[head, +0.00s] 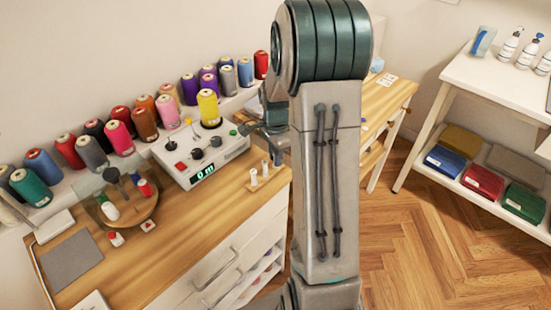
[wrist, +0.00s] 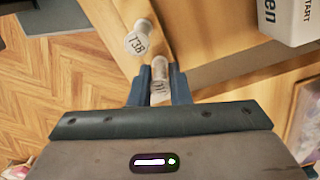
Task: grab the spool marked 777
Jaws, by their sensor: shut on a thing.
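My gripper (wrist: 160,86) is shut on a small pale spool (wrist: 159,70), which sits between its two blue fingers in the wrist view. The marking on this spool is too small to read surely. A second white spool marked T38 (wrist: 136,43) stands on the wooden tabletop just beyond and to the left, apart from the fingers. In the head view two small pale spools (head: 253,177) (head: 265,168) stand near the table's right end, beside the control box. My gripper is mostly hidden there behind my arm.
The control box (head: 203,158) with a green display stands just left of the small spools; its corner shows at top right in the wrist view (wrist: 292,18). Large coloured thread cones (head: 118,137) line the back. A round wooden tray (head: 128,205) stands at left.

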